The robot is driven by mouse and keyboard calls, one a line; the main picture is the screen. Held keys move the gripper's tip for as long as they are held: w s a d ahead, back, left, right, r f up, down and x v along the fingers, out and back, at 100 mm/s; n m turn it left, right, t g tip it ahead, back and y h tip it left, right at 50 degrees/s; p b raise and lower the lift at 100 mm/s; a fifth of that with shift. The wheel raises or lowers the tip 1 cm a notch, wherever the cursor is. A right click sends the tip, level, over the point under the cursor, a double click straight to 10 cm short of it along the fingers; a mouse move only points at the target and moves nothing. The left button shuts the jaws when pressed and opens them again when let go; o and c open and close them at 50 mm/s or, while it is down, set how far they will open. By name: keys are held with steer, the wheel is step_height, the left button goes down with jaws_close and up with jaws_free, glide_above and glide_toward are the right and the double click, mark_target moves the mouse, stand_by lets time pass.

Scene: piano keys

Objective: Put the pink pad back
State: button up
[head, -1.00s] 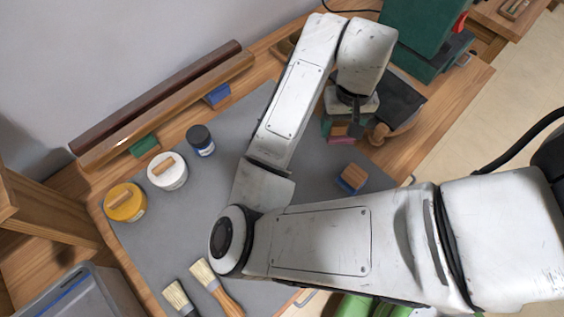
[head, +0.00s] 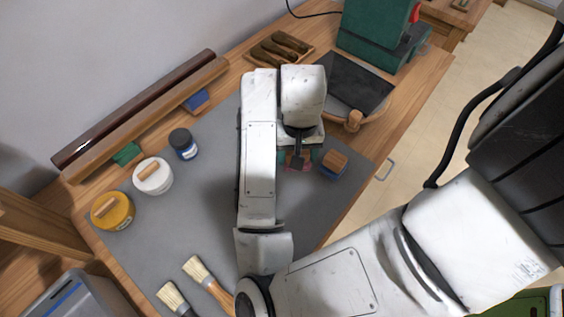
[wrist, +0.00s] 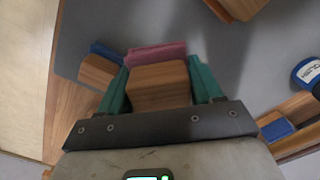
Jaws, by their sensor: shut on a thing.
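The pink pad (wrist: 157,53) is a pink layer on the far side of a wooden block (wrist: 160,84). In the wrist view the block sits between the teal fingers of my gripper (wrist: 159,72), which is shut on it. In the head view my gripper (head: 298,163) is over the grey mat, with a bit of pink showing below it; my wrist hides most of the pad. I cannot tell whether the pad touches the mat.
A blue pad with a wooden block (head: 333,165) lies close on the right. A dark tray (head: 355,82) and wooden knob (head: 353,121) are behind it. Jars (head: 153,176) and brushes (head: 198,270) occupy the mat's left. Two long bars (head: 145,115) lie along the wall.

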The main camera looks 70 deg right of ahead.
steer(key=w+f, duration=0.2)
steer(key=f, duration=0.1)
steer(key=w+f, duration=0.1)
steer(key=shift+w+d+f+b, duration=0.25)
steer(key=shift+d+b, duration=0.1)
steer(key=shift+b, duration=0.05)
steer(key=f, duration=0.3)
steer(key=shift+w, duration=0.3)
steer(key=shift+d+f, duration=0.1)
steer(key=shift+f, duration=0.3)
steer(key=shift+f+b, duration=0.15)
steer(key=shift+b, duration=0.15)
steer(key=o, duration=1)
step_height(320, 180, up, 12)
steer(key=p, duration=0.4)
